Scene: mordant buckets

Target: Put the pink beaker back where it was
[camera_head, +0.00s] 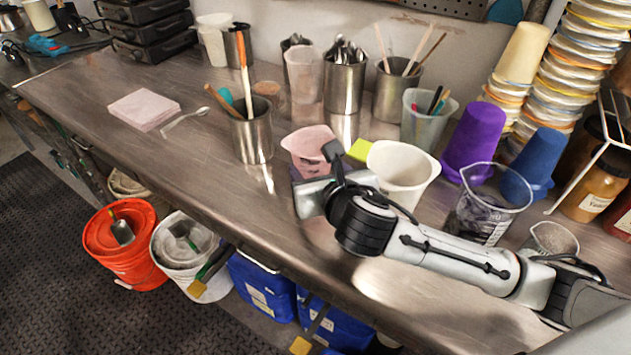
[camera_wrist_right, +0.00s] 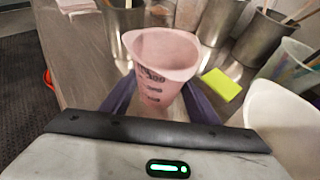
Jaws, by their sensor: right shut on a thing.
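The pink beaker (camera_head: 305,141) is upright near the middle of the steel bench (camera_head: 340,245), in front of the metal cups. My right gripper (camera_head: 318,163) reaches in from the right and is shut on it. In the right wrist view the beaker (camera_wrist_right: 160,65) stands between my two fingers (camera_wrist_right: 158,100), with dark markings on its near wall. I cannot tell whether its base touches the bench. My left gripper is not in view.
A metal cup with tools (camera_head: 252,135) stands left. Behind are more metal cups (camera_head: 344,83) and a clear beaker (camera_head: 303,72). The bench's front left is clear.

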